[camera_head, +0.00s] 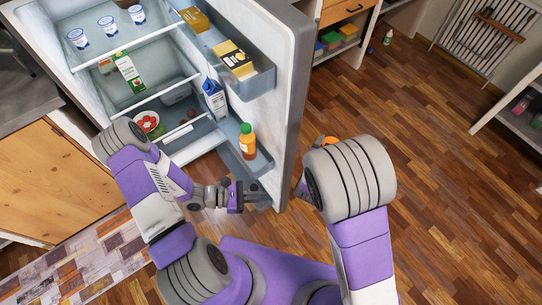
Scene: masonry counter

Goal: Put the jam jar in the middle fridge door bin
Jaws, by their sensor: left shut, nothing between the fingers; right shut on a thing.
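The fridge door (291,95) stands open. Its upper bin (262,83) holds yellow boxes. The bin below, seemingly the middle door bin (264,160), holds a blue-and-white carton and an orange bottle with a green cap. My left gripper (240,197) is shut and empty, just in front of the door's lower part. My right gripper (302,190) is mostly hidden behind my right arm, to the right of the door edge. An orange thing (327,141), possibly the jam jar, peeks out above that arm; its shape is mostly covered. I see no other jam jar.
The fridge shelves hold white cups (106,25), a green-and-white carton (129,72) and a plate with red food (146,122). A wooden cabinet (60,180) stands at left. The wooden floor (430,130) right of the door is clear.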

